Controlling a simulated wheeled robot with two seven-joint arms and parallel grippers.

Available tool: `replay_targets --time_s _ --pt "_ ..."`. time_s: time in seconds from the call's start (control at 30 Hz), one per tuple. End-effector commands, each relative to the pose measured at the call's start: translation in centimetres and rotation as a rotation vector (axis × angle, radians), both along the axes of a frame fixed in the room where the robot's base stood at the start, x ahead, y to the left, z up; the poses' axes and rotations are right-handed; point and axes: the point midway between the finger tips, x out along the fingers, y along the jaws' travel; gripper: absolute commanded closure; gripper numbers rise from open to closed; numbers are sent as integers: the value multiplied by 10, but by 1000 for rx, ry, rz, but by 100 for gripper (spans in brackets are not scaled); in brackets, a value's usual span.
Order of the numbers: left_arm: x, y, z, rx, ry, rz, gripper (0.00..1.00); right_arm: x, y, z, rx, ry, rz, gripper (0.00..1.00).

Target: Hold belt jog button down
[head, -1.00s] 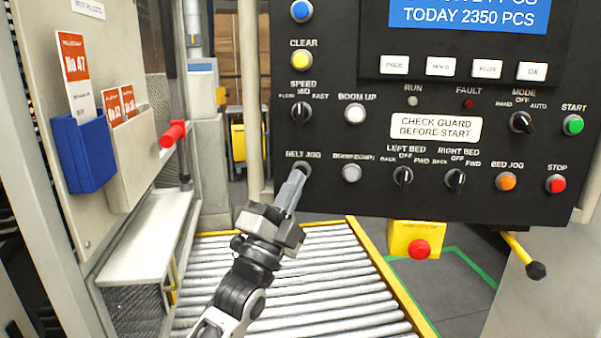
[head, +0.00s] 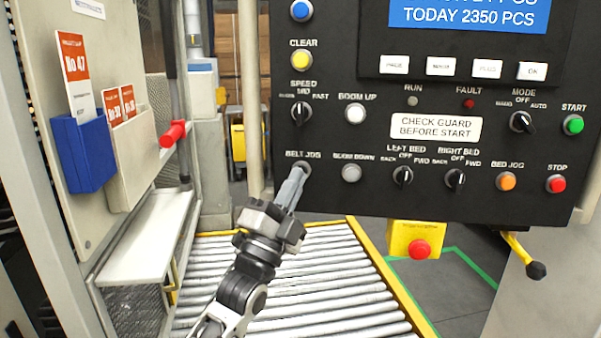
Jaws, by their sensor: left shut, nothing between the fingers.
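The belt jog button (head: 302,167) sits at the lower left of the black control panel, under the label BELT JOG. Only its upper rim shows; its face is hidden behind my fingertips. My left gripper (head: 299,174) is shut and empty, its fingertips at the button from below left. They appear to touch it, but I cannot tell how far the button is pressed in. My right gripper is not in view.
The boom down button (head: 351,173) is close to the right of my fingertips, with the speed knob (head: 301,113) above. A yellow box with a red stop button (head: 419,249) hangs below the panel. A roller conveyor (head: 325,285) lies beneath my arm.

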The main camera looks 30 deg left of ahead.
Motion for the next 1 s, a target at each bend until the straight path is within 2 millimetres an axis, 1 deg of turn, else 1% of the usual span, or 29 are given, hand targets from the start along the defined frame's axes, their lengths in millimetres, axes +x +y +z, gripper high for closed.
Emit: replay_targets --time_s 0.63,1.0 --pt "8 3 0 1 0 1 100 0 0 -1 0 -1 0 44" --pt "7 3 0 1 1 0 100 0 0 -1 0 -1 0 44"
